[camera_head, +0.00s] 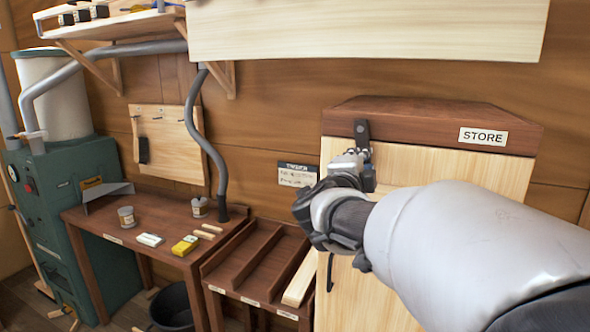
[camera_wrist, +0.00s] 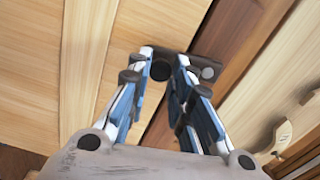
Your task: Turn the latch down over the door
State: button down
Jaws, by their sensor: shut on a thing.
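The store cupboard has a pale wood door (camera_head: 400,165) under a dark wood top rail (camera_head: 410,133). A dark metal latch (camera_head: 362,130) is fixed on that rail. Its visible part points down towards the door, and its lower end is hidden behind my gripper (camera_head: 360,160). In the wrist view the latch (camera_wrist: 208,68) runs from the dark rail to the pale door, between the fingertips of my gripper (camera_wrist: 165,66). My gripper is shut on the latch. The door looks closed, though my arm covers much of it.
A STORE label (camera_head: 483,136) is on the rail, right of the latch. A wooden rack (camera_head: 255,265) and a workbench (camera_head: 130,225) with small items stand to the left. A pale board (camera_head: 370,30) hangs above. A green machine (camera_head: 75,215) stands far left.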

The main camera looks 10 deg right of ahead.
jog(key=shift+w+a+f+m+b, duration=0.1)
jog(key=shift+w+a+m+b, duration=0.15)
jog(key=shift+m, duration=0.2)
jog(key=shift+w+a+m+b, duration=0.15)
jog(key=shift+m+b, duration=0.15)
jog(key=shift+m, duration=0.15)
jog(key=shift+s, duration=0.1)
jog(key=c, duration=1.4)
grip_release()
jog(key=shift+c, duration=0.2)
jog(key=v, duration=1.2)
